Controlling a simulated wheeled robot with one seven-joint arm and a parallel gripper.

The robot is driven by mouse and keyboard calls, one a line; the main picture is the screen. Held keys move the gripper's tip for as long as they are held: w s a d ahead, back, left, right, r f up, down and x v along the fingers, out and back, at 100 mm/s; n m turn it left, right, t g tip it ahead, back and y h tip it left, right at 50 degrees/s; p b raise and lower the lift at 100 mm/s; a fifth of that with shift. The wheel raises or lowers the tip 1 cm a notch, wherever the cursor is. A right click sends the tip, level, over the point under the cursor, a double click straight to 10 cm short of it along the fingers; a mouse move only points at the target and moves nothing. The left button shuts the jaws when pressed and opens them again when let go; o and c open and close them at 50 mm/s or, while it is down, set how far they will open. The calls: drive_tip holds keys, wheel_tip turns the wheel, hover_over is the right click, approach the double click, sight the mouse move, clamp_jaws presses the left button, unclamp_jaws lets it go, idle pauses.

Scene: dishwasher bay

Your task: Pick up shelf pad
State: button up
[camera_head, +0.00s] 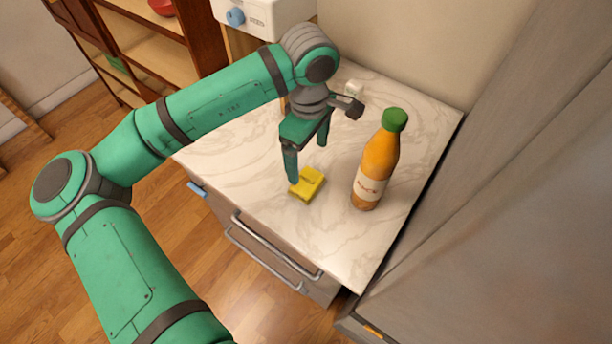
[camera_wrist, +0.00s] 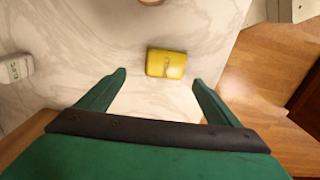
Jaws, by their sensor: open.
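A small yellow pad (camera_head: 307,184), which I take to be the shelf pad, lies flat on the marble-patterned counter. My gripper (camera_head: 308,164) is above the counter with its fingers pointing down, open and empty. In the head view one fingertip appears close to the pad's left corner; contact cannot be told. In the wrist view the pad (camera_wrist: 166,63) lies just beyond the open fingertips (camera_wrist: 158,78), between them but nearer the right one. A dark marking shows on its top face.
An orange bottle with a green cap (camera_head: 377,163) stands upright right of the pad. A small white item (camera_head: 354,90) is at the back of the counter (camera_head: 330,240). A grey panel (camera_head: 500,200) borders the right side. Counter in front of the pad is clear.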

sight(307, 180)
drive_tip(key=shift+s+f, duration=0.25)
drive_tip(key=shift+f, duration=0.45)
drive_tip(key=shift+s+f, duration=0.2)
drive_tip(key=shift+f, duration=0.5)
drive_tip(key=shift+s+a+f, duration=0.1)
drive_tip(key=shift+f, duration=1)
drive_tip(key=shift+s+a+f, duration=0.1)
drive_tip(key=shift+f, duration=1)
drive_tip(key=c, duration=1.2)
